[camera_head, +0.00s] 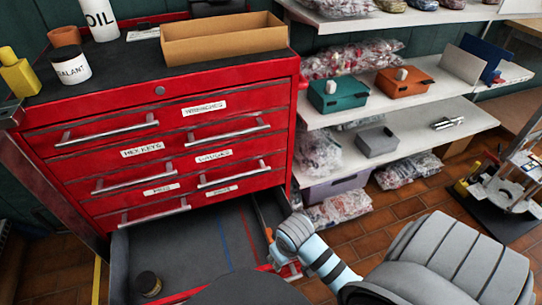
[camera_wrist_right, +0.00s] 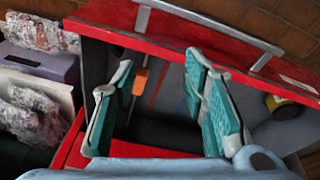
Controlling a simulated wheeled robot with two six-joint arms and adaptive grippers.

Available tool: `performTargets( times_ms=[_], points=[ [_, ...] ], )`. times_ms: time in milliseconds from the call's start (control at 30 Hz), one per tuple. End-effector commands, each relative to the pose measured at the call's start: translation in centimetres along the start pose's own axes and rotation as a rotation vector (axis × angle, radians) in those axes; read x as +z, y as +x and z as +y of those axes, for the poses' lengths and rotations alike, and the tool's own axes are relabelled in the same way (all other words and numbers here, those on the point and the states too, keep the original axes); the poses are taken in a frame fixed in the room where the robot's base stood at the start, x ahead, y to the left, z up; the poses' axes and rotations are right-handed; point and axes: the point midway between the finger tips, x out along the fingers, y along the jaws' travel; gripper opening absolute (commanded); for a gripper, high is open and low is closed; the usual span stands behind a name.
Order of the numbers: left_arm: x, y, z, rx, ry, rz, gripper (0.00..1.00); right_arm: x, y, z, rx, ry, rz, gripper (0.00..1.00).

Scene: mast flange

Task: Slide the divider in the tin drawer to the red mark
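The tin drawer (camera_head: 185,245) is pulled out at the bottom of the red cabinet. The divider (camera_head: 259,212) is a thin dark strip with an orange tab (camera_head: 268,236), near the drawer's right side. The red mark (camera_head: 249,238) is a line on the floor just left of it, and a blue line (camera_head: 223,245) lies further left. My right gripper (camera_head: 279,250) is over the drawer's right front. In the right wrist view it (camera_wrist_right: 160,68) is open, with the orange tab (camera_wrist_right: 140,81) showing between its teal fingers; I see no grip on it. My left gripper is not in view.
A dark jar (camera_head: 148,284) stands in the drawer's left front. The red cabinet (camera_head: 165,125) rises behind, with several handles above the open drawer. White shelves (camera_head: 420,135) with boxes and bags stand at the right. The drawer's middle floor is clear.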

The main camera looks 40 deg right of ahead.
Motion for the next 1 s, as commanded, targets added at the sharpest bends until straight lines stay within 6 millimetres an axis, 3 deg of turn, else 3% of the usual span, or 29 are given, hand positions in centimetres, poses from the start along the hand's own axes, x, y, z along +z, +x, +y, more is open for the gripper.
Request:
performTargets(
  times_ms=[200,400,567,733,767,833,1000],
  points=[
    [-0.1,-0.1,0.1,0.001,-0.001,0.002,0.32,-7.2,2.1,2.9,-0.006,0.148,-0.108,0.4],
    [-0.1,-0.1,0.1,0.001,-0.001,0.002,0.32,-11.9,1.7,4.9,-0.027,0.282,-0.185,0.4],
    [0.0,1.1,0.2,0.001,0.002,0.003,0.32,-12.1,3.4,5.0,-0.035,0.307,-0.201,0.4],
    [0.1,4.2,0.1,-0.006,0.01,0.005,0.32,-11.1,8.2,4.7,-0.034,0.305,-0.202,0.4],
    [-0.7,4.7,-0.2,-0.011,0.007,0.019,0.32,-11.0,9.1,4.6,-0.034,0.305,-0.201,0.4],
    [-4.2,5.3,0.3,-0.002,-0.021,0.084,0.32,-10.6,11.0,4.5,-0.034,0.305,-0.2,0.4],
    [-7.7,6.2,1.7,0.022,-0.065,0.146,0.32,-9.9,14.3,4.3,-0.034,0.304,-0.199,0.4]
  ],
)
